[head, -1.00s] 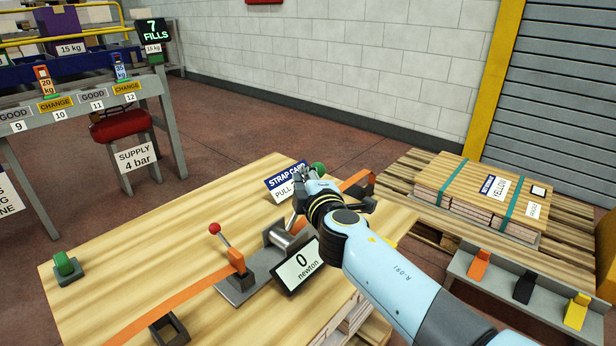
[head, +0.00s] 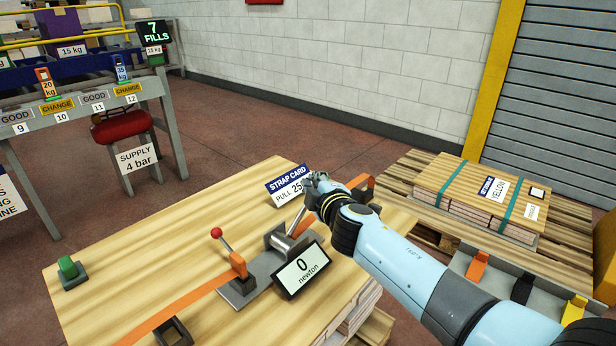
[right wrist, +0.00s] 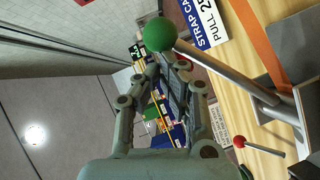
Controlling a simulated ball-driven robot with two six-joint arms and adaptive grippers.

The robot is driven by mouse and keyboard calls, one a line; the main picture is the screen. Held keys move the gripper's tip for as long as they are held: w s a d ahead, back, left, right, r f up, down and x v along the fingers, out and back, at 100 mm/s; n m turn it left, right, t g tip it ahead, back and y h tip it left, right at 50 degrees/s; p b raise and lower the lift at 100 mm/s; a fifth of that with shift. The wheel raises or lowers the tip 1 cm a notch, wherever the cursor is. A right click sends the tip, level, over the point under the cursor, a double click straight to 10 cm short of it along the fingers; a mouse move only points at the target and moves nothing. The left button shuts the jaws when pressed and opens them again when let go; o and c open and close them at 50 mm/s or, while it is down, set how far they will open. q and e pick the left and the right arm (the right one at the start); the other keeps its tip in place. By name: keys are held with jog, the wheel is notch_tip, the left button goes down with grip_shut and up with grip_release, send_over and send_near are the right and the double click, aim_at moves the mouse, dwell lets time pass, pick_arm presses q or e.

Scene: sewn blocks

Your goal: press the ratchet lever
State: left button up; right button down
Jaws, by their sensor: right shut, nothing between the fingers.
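A grey ratchet with a silver spool (head: 286,242) stands on the wooden table. Its silver lever (right wrist: 225,72) ends in a green ball (right wrist: 160,34). In the head view the lever's lower shaft (head: 298,218) shows, but the ball is hidden by my right gripper (head: 318,182). In the right wrist view my right gripper (right wrist: 166,66) is shut and empty, its tips close beside the green ball; I cannot tell whether they touch. A second lever with a red ball (head: 216,232) stands left of the spool. My left gripper is out of view.
A display (head: 300,269) reading 0 newton stands before the spool. The strap card (head: 288,186) stands behind. An orange strap (head: 180,314) runs over the table. A green button (head: 68,267) is at the left corner. A pallet stack (head: 480,195) stands right.

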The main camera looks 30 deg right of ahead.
pick_arm(q)
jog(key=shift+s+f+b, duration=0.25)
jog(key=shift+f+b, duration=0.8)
jog(key=shift+b, duration=0.1)
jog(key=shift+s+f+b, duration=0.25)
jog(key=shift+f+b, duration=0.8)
jog(key=shift+b, duration=0.1)
pick_arm(e)
jog(key=w+d+f, duration=0.1)
jog(key=d+f, duration=0.4)
jog(key=f, duration=0.1)
jog(key=shift+w+m+g, duration=0.35)
jog(key=shift+m+g, duration=0.05)
